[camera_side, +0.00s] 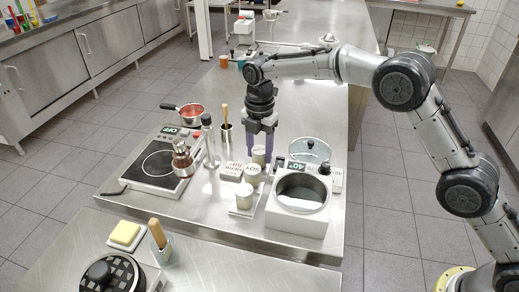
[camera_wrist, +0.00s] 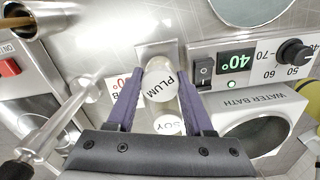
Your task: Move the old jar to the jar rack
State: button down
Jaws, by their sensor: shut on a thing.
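My gripper (camera_side: 262,150) points down at the middle of the steel counter, beside the water bath. In the wrist view its purple fingers (camera_wrist: 159,78) are on either side of a pale round-topped jar marked PLUM (camera_wrist: 158,82), and they are shut on it. The same jar shows between the fingers in the side view (camera_side: 258,155). A jar marked SOY (camera_side: 252,174) stands just in front of it; its top shows in the wrist view (camera_wrist: 168,125). Another pale jar (camera_side: 244,196) stands nearer the front on a pale base. I cannot tell which jar is old, or which support is the rack.
The white water bath (camera_side: 297,222) with its 40° display stands close on the right, a glass lid (camera_side: 309,150) behind it. A hot plate (camera_side: 158,165) with a metal pot (camera_side: 182,160) is to the left.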

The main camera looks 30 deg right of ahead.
jog(key=shift+f, duration=0.15)
dwell(0.5)
jog(key=shift+c, duration=1)
grip_release()
jog(key=shift+o, duration=1)
jog(key=shift+f, duration=0.1)
jog(key=shift+r, duration=3.6)
